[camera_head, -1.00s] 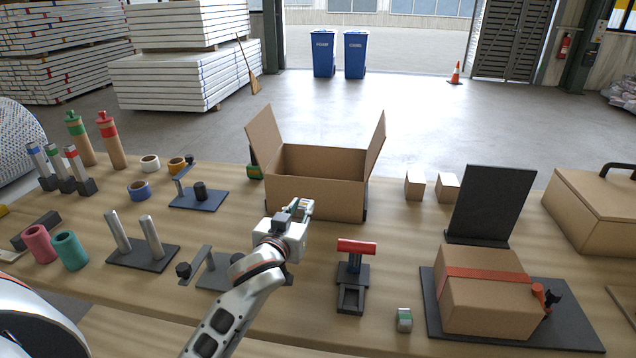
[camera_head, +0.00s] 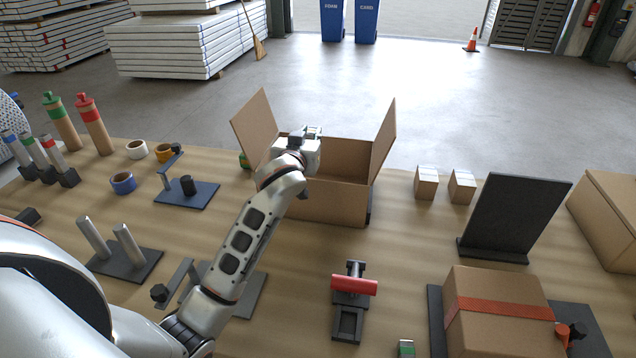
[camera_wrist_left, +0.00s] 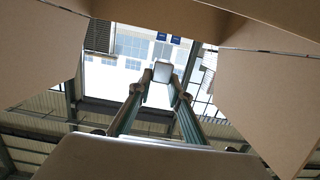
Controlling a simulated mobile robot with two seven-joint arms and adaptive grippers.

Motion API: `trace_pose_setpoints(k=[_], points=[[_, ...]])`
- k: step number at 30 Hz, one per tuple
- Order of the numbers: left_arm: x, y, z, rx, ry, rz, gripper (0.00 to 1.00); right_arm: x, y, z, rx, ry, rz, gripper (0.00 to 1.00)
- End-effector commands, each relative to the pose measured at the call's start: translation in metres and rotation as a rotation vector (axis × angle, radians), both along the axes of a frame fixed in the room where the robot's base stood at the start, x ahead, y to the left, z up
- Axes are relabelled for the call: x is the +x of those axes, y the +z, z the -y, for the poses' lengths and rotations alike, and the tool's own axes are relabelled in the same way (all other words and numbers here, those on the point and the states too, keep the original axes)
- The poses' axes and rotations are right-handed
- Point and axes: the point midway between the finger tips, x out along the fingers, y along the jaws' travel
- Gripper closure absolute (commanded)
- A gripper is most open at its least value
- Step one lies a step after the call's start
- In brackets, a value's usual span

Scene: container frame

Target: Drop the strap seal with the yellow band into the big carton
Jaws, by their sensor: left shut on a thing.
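The big carton (camera_head: 338,204) stands open in the middle of the table, flaps spread to left and right. My left gripper (camera_head: 312,131) is over the left part of its opening, with the wrist in front of the carton. In the left wrist view its fingers are shut on a small pale grey block, which I take to be the strap seal (camera_wrist_left: 163,71). Its yellow band does not show from here. The carton's flaps (camera_wrist_left: 40,55) rise around the gripper in that view. The inside floor of the carton is hidden. My right gripper is not in view.
A green-banded seal (camera_head: 406,348) lies at the near edge. A red-handled tool (camera_head: 354,286) stands in front of the carton. Two small boxes (camera_head: 426,184) and a black upright panel (camera_head: 515,215) are to the right. Tape rolls (camera_head: 123,183) and a post stand (camera_head: 186,193) are left.

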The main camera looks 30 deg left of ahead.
Motion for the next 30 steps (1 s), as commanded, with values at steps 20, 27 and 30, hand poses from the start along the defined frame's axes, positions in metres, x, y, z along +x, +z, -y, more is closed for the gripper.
trace_pose_setpoints(k=[20,27,30], points=[[0.0,-0.052,0.0,0.001,0.0,0.0,1.0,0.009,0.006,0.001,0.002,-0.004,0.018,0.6],[0.0,-0.052,0.0,0.001,0.0,0.0,0.68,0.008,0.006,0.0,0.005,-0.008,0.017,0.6],[0.0,-0.052,0.0,0.001,0.0,0.0,0.62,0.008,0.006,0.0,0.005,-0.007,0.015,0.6]])
